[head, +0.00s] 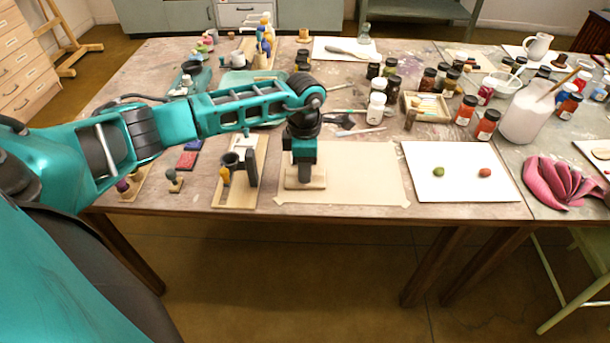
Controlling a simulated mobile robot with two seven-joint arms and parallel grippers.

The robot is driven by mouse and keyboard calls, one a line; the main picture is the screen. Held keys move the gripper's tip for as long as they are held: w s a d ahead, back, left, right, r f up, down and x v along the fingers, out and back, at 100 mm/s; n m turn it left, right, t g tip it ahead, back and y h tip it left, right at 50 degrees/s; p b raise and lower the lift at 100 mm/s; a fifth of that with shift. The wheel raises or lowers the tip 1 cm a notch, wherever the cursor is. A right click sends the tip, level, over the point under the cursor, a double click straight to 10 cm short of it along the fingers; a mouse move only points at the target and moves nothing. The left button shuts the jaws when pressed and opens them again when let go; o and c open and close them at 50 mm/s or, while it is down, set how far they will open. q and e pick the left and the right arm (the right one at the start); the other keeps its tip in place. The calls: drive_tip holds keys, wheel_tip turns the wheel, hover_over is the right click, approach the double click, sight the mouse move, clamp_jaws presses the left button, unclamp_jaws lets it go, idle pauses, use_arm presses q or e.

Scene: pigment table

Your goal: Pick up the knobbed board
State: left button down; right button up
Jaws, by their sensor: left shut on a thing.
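The knobbed board, a small pale wooden block (317,183), is at the left part of a beige paper sheet in the head view. My left gripper (304,176) points straight down over it and is shut on it from above. The gripper hides the knob and the middle of the board. I cannot tell whether the board rests on the sheet or is slightly clear of it. My right gripper is not in view.
The beige sheet (360,175) is bare to the right. Left stands a wooden board (234,200) with dark upright parts. A white sheet (460,190) holds a green and a red lump. Jars and a wooden box (427,107) stand behind. The table's front edge is close.

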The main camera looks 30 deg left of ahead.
use_arm(q)
wheel_tip(320, 180, up, 20)
drive_tip(key=shift+p, duration=0.45)
drive_tip(key=c, duration=1.4)
unclamp_jaws()
drive_tip(key=c, duration=0.4)
drive_tip(key=shift+o, duration=0.2)
drive_tip(key=shift+w+f, duration=0.1)
